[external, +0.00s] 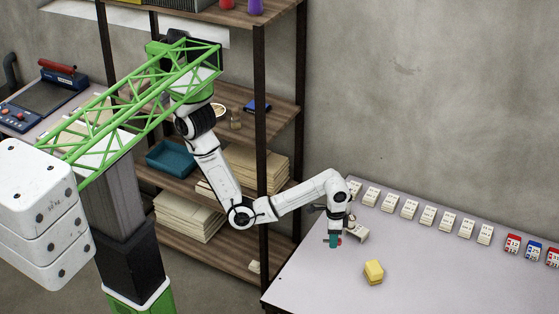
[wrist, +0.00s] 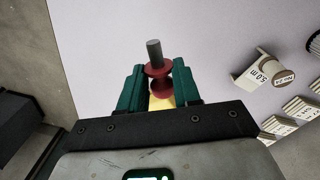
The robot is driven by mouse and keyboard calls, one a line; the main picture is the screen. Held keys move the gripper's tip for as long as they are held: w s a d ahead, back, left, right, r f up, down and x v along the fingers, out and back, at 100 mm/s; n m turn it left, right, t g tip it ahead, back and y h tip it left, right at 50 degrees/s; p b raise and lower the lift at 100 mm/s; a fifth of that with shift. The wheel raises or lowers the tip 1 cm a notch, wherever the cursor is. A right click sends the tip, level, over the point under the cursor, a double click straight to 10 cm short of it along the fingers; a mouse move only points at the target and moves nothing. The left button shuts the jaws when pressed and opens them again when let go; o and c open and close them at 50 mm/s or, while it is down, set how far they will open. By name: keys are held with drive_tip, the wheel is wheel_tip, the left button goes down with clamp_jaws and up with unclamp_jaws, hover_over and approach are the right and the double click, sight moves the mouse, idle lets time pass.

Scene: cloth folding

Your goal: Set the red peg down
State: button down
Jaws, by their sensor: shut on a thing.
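The red peg (wrist: 159,84) is a spool-like red piece with a dark grey shaft. It sits between the two green fingers of my gripper (wrist: 159,90), which are shut on it. In the external view my gripper (external: 334,241) is low over the grey table (external: 310,275), near its left side, and only a small bit of red shows at the fingers. I cannot tell whether the peg touches the table. A yellow block-like thing (external: 373,271) lies on the table to the right and nearer; some yellow (wrist: 161,103) also shows between the fingers in the wrist view.
A cream holder with a spool (wrist: 258,68) marked 5.0 m stands close beside my gripper. A row of white cards (external: 428,216) runs along the table's back edge, with red and blue ones (external: 532,250) at right. A shelf (external: 262,130) stands left.

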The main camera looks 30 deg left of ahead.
drive_tip(key=w+d+r+n, duration=0.2)
drive_tip(key=w+d+r, duration=0.3)
drive_tip(key=r, duration=0.4)
drive_tip(key=w+d+r+n, duration=0.3)
drive_tip(key=w+d+r, duration=0.2)
drive_tip(key=r, duration=0.5)
drive_tip(key=shift+w+d, duration=0.15)
drive_tip(key=shift+w, duration=0.15)
drive_tip(key=s+a+f+m, duration=0.1)
drive_tip(key=s+a+f, duration=0.2)
drive_tip(key=f, duration=0.3)
drive_tip(key=s+a+f+m, duration=0.2)
drive_tip(key=s+a+f, duration=0.1)
drive_tip(key=f, duration=0.3)
drive_tip(key=s+a+f+m, duration=0.1)
drive_tip(key=s+a+f, duration=0.2)
drive_tip(key=f, duration=0.3)
drive_tip(key=shift+s+a+f+m, duration=0.2)
drive_tip(key=shift+s+a+m, duration=0.1)
drive_tip(key=shift+s+a, duration=0.1)
drive_tip(key=shift+s+a+f+m, duration=0.3)
drive_tip(key=shift+s+a+f, duration=0.35)
drive_tip(key=shift+s, duration=0.1)
